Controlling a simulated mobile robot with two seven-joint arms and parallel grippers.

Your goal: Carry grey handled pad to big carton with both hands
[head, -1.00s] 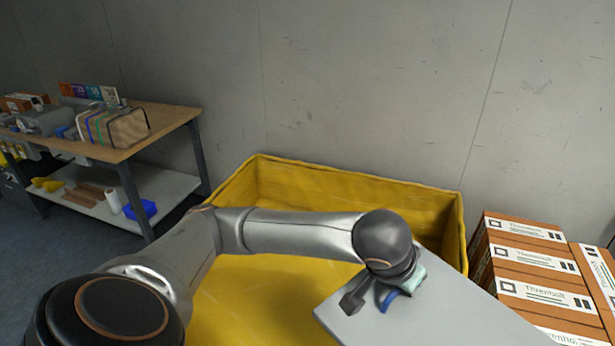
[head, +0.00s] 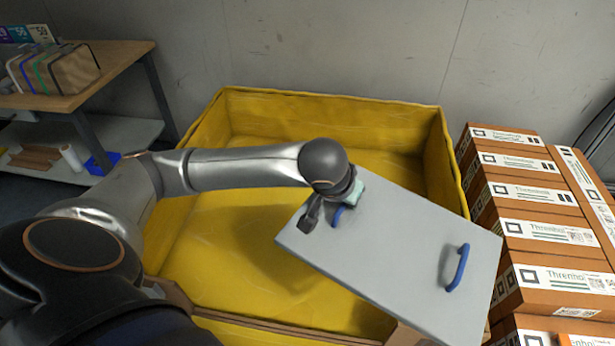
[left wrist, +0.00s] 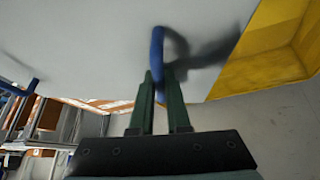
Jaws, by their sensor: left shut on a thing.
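The grey pad (head: 390,250) is a flat board with two blue handles, tilted over the right part of the big yellow carton (head: 240,250). My left gripper (head: 333,212) is shut on the pad's left blue handle; the left wrist view shows the green fingers (left wrist: 160,95) at this handle (left wrist: 157,55). The right blue handle (head: 458,268) is free, with no gripper on it. It also shows at the left edge of the left wrist view (left wrist: 18,88). My right gripper is in neither view.
Stacked brown cartons (head: 530,225) with white labels stand close to the right of the yellow carton, by the pad's right end. A workbench (head: 110,70) with goods stands at the back left. The yellow carton's left side is clear inside.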

